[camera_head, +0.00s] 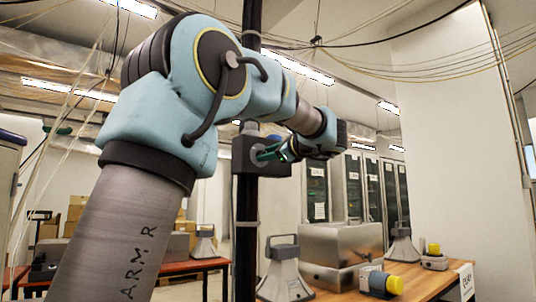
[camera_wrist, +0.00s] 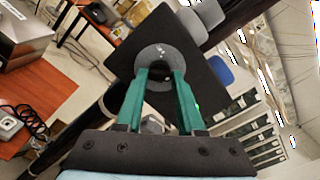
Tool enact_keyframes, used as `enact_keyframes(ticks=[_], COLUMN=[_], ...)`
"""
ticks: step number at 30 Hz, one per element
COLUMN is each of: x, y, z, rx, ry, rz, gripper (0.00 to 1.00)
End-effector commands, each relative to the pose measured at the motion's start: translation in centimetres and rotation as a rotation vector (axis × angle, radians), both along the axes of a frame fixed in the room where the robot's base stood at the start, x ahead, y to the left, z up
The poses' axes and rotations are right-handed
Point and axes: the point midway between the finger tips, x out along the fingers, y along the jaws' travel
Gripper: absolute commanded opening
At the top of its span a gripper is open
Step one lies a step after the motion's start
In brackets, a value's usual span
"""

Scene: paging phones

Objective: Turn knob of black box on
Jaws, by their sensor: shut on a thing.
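The black box (camera_head: 242,163) is mounted on a black upright pole in the head view. In the wrist view the black box (camera_wrist: 205,82) fills the area in front of my fingers. Its knob, with a round grey disc (camera_wrist: 163,52), faces my gripper. My gripper (camera_head: 270,153) reaches the box from the right in the head view. In the wrist view the two green fingers of my gripper (camera_wrist: 160,74) are shut on the knob, one on each side. The fingers partly hide the knob, and its turned angle cannot be told.
The black pole (camera_head: 245,225) stands close to my arm. A wooden table (camera_head: 420,280) at the right holds a silver case (camera_head: 342,248), grey horn-shaped devices (camera_head: 283,272) and yellow-capped units (camera_head: 382,282). A reddish table (camera_head: 195,265) stands behind. Cables hang overhead.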

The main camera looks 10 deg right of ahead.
Motion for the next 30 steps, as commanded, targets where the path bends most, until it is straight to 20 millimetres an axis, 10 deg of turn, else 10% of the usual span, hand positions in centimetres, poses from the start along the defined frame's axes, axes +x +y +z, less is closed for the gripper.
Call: enact_keyframes(ticks=[9, 20, 30], x=[0.0, -0.8, -6.6], y=[0.0, -0.5, -3.2], z=[-0.1, -0.2, -0.4], rx=[0.000, 0.000, -0.002], ry=[0.002, 0.000, 0.000], rz=[0.000, -0.003, -0.004], gripper=[0.68, 0.68, 0.68])
